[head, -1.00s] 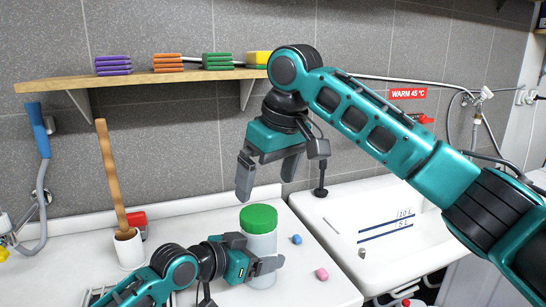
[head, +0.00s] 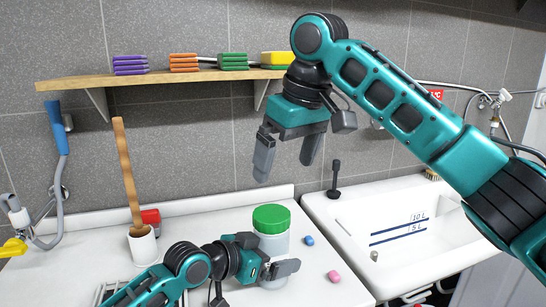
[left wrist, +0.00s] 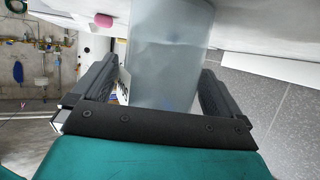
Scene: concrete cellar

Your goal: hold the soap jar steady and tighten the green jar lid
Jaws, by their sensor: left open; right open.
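The soap jar (head: 274,243), a pale translucent cylinder, stands upright on the white counter. The green jar lid (head: 271,218) sits on top of it; how tightly I cannot tell. My left gripper (head: 266,262) is low at the jar, open, with its fingers on either side of the body. In the left wrist view the jar (left wrist: 168,55) is between the open fingers (left wrist: 160,88), with a gap visible at the left; contact at the right is unclear. My right gripper (head: 287,160) is open and empty, pointing down, well above the lid.
A blue piece (head: 309,240) and a pink piece (head: 333,276) lie right of the jar. A white sink (head: 400,215) is at the right. A white cup with a wooden handle (head: 143,246) stands left. A shelf (head: 160,77) with coloured sponges is on the wall.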

